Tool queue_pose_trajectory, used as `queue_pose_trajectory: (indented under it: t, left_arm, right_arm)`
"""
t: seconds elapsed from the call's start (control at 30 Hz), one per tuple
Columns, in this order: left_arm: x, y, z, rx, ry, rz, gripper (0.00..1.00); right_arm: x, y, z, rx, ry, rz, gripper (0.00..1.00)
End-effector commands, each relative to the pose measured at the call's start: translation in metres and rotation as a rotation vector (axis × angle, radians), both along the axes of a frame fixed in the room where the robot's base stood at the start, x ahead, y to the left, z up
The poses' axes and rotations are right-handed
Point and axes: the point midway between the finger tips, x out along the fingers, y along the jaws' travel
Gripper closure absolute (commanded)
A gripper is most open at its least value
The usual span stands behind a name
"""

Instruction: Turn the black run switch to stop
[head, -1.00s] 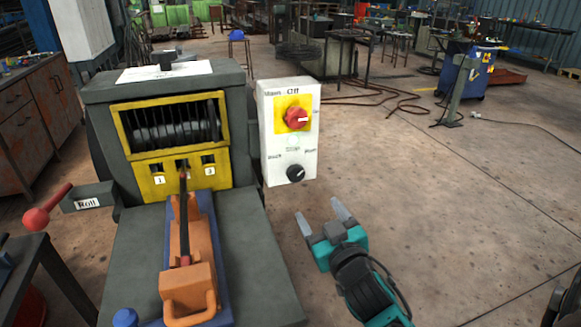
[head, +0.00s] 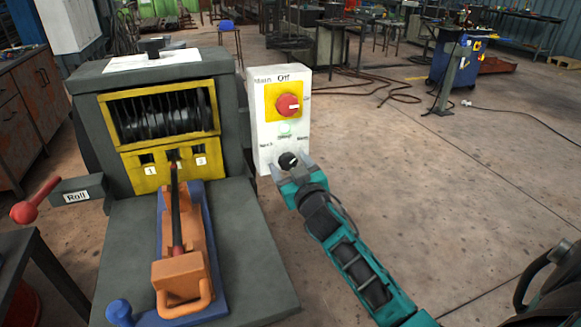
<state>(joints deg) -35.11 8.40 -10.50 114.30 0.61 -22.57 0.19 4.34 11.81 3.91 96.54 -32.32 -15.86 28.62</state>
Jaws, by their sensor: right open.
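The black run switch (head: 289,161) is a small round knob with a light mark, low on the white control box (head: 266,132). My right gripper (head: 289,166) is open at the knob, its fingertips on either side of it. Whether the fingers touch the knob cannot be told. The red main switch (head: 288,105) sits on a yellow plate above, with a pale green lamp between the two switches. My left gripper is not in view.
The control box is fixed to the right of the grey drum machine (head: 232,100) with its yellow guard. An orange sledge (head: 180,268) lies on the machine's bed. A red-knobbed lever (head: 28,211) sticks out at left.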

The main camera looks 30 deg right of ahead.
Motion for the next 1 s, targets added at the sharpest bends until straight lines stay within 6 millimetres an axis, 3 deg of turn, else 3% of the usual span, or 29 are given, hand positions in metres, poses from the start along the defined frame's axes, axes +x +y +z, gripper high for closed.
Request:
queue_pose_trajectory:
  t: [0.3,0.9,1.0]
  left_arm:
    - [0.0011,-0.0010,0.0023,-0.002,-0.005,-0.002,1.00]
    - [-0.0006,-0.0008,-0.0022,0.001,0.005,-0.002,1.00]
    - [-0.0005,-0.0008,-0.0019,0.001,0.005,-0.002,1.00]
  right_arm:
    - [0.0027,-0.0008,-0.0003,0.000,0.001,0.000,0.29]
    - [0.0024,-0.0004,-0.0003,0.000,0.001,0.001,0.85]
    - [0.0024,-0.0003,-0.0004,-0.002,0.002,0.001,0.85]
